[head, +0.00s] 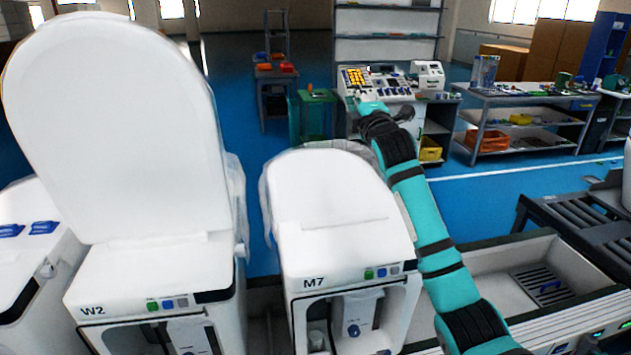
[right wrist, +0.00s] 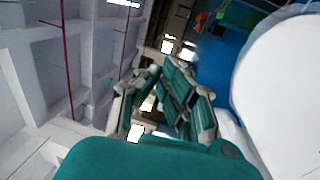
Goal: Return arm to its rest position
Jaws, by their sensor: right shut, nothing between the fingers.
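My right arm reaches up from the lower right in the head view, and its dark gripper (head: 388,120) is raised beyond the closed white lid of the toilet unit marked M7 (head: 330,205). In the right wrist view the fingers of my right gripper (right wrist: 172,88) are drawn together with nothing between them. They point up and away, with walls and ceiling behind and a white rounded surface (right wrist: 285,90) to the right. My left gripper is in neither view.
Unit W2 (head: 150,285) stands left of M7 with its large lid (head: 115,120) upright. A grey trough (head: 500,285) and a roller conveyor (head: 580,220) lie to the right. A control console (head: 370,85) and benches (head: 520,95) stand behind, with open blue floor (head: 500,205) between.

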